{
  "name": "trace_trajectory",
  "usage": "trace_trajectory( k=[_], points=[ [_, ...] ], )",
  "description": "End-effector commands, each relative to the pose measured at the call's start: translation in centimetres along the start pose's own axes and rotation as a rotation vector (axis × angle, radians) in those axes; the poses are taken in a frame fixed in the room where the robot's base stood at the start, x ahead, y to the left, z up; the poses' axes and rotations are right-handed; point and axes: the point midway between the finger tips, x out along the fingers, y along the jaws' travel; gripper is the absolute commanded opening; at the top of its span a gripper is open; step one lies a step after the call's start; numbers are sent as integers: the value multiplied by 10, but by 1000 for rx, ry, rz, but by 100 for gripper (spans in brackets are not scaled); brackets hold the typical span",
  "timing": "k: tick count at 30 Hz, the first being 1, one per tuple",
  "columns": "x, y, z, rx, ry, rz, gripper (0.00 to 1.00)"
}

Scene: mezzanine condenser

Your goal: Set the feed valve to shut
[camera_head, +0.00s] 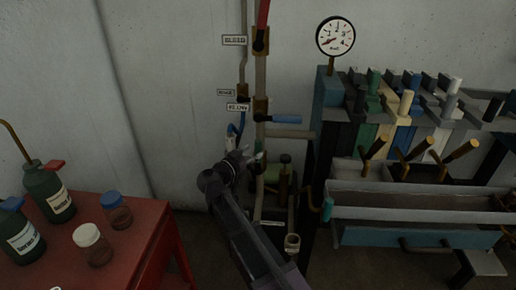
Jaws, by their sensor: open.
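Two pipes with levered valves run up the wall at centre. One valve (260,40) has a red lever pointing up along its pipe. A lower valve (260,107) has a blue lever (285,118) pointing right, across its pipe. Another blue handle (240,122) points down on the left pipe, just above my gripper. Small labels sit beside them, too small to read surely, so I cannot tell which is the feed valve. My gripper (246,157) is open, below the blue handles. Whether it touches the nearer one cannot be told.
A red table (146,218) at left holds green bottles (48,190) and capped jars (115,210). A round gauge (335,36) stands right of the pipes. A rack of coloured levers (405,105) and a grey trough (420,200) fill the right. A green device (282,180) stands low behind my arm.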

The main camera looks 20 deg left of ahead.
Motion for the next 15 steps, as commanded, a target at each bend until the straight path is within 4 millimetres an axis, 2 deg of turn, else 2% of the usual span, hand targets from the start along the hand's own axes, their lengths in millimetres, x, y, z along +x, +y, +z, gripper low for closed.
trace_trajectory(
  k=[6,15],
  points=[
    [24,0,0,0,0,1,71],
    [32,0,0,0,0,-1,71]
  ],
)
